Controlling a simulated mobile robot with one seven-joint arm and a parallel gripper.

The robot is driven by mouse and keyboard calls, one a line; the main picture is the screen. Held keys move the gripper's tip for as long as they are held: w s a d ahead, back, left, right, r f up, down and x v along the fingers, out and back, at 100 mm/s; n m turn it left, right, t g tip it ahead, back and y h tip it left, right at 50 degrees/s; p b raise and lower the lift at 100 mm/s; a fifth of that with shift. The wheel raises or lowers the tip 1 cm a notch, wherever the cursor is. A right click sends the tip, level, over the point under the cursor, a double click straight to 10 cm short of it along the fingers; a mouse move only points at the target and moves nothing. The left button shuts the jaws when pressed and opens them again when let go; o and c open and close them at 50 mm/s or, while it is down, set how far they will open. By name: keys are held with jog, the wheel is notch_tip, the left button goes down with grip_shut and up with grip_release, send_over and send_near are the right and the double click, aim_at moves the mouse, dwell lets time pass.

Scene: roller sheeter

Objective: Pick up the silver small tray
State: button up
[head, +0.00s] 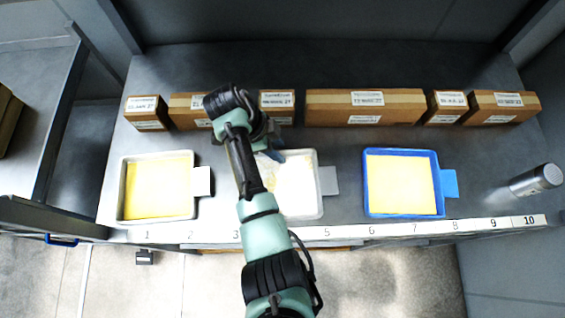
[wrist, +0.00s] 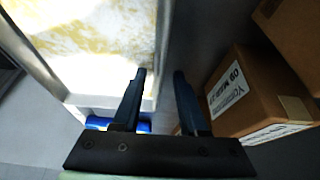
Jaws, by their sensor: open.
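A silver tray (head: 319,200) with patchy white and yellow contents and a grey tab on its right side stands mid-table. It also shows at the upper left in the wrist view (wrist: 88,70). A second silver tray (head: 121,190) with a yellow sheet stands at the left. My gripper (wrist: 160,74) is open and empty at the middle tray's far edge. In the wrist view one finger overlaps the tray and the other lies on the outer side of its rim. I cannot tell the fingers' height over the rim. My arm hides the tray's left part in the head view.
A blue tray (head: 441,205) with a yellow sheet stands to the right. Several cardboard boxes (head: 335,105) line the back, close to my gripper; one fills the right of the wrist view (wrist: 240,85). A metal cylinder (head: 536,180) is at the far right. A numbered strip (head: 385,229) runs along the front edge.

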jog(key=shift+f, duration=0.15)
grip_shut()
dwell(1.5)
